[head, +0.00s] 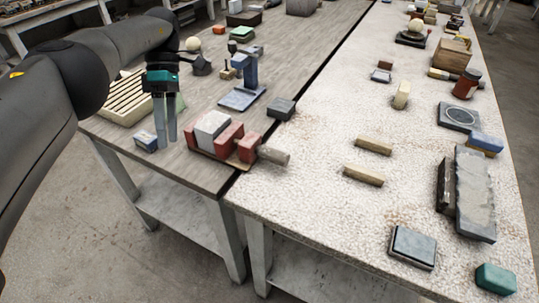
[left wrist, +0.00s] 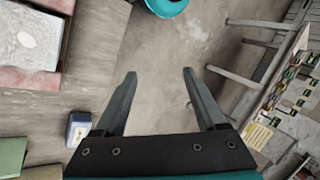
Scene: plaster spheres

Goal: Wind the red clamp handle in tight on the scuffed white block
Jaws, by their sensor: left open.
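The red clamp (head: 248,148) sits near the front right corner of the grey wooden table, with the scuffed white block (head: 211,129) between its red jaws. A grey-brown cylindrical handle (head: 274,155) sticks out on its right, over the table edge. I cannot tell whether the jaws press on the block. My left gripper (head: 166,142) points down, open and empty, left of the clamp and apart from it. In the left wrist view the open fingers (left wrist: 159,73) have bare floor between them; the white block (left wrist: 32,32) and a red jaw (left wrist: 28,78) show at left. My right gripper is not in view.
A small blue-and-white box (head: 146,140) stands just left of my left gripper. A slatted cream tray (head: 124,100) lies behind it. A dark grey block (head: 281,109) and a blue stand (head: 243,97) are behind the clamp. The speckled table (head: 310,205) has clear room right of the handle.

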